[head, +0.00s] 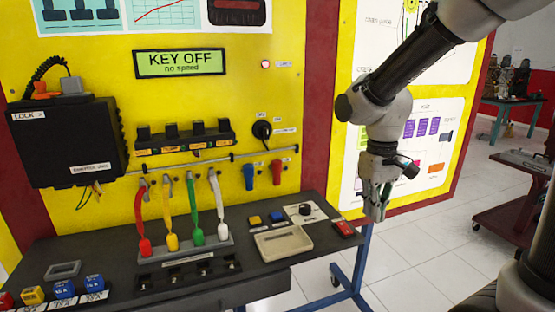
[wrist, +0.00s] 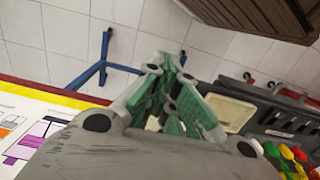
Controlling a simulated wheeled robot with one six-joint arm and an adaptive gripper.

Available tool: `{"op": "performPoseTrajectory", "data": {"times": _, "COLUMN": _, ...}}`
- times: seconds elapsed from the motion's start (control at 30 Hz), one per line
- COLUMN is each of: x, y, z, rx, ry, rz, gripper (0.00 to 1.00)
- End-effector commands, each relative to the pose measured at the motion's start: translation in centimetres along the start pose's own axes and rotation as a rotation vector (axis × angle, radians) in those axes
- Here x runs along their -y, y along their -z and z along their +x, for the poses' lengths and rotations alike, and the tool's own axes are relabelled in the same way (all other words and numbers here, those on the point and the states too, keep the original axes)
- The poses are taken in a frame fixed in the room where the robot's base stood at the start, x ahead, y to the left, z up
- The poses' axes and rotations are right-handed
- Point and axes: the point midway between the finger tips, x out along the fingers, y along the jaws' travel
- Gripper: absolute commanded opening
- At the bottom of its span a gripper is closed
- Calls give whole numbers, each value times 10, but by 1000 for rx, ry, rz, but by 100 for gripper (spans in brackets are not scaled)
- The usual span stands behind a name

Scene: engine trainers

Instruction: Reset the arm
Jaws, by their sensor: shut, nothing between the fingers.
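My gripper (head: 375,205) hangs at the end of my arm in the head view, pointing down in front of the white diagram panel on the right. It is to the right of the dark trainer bench (head: 325,215) and apart from it. In the wrist view, my gripper's green-padded fingers (wrist: 178,100) are shut with nothing between them. The floor, the blue stand leg and part of the bench show beyond them.
The yellow trainer board (head: 290,90) carries a display reading "KEY OFF" (head: 180,62). Colored cables (head: 170,215), a beige tray (head: 283,243) and a red block (head: 343,228) are on the bench. A dark red cart (head: 505,215) stands at right; white floor between is clear.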

Motion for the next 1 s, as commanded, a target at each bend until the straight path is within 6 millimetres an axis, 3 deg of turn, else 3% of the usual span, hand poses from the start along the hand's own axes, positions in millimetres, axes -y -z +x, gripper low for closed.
{"op": "performPoseTrajectory", "data": {"times": 0.1, "x": -19, "y": -44, "z": -25, "rx": -64, "ry": 3, "rz": 53, "gripper": 0}}
{"op": "performPoseTrajectory", "data": {"times": 0.3, "x": -46, "y": -115, "z": -57, "rx": -214, "ry": -6, "rz": 170, "gripper": 0}}
{"op": "performPoseTrajectory", "data": {"times": 0.43, "x": -56, "y": -147, "z": -71, "rx": -317, "ry": -22, "rz": 243, "gripper": 0}}
{"op": "performPoseTrajectory", "data": {"times": 0.63, "x": -66, "y": -165, "z": -90, "rx": -422, "ry": -46, "rz": 310, "gripper": 0}}
{"op": "performPoseTrajectory", "data": {"times": 1.0, "x": -68, "y": -167, "z": -91, "rx": -427, "ry": -49, "rz": 324, "gripper": 0}}
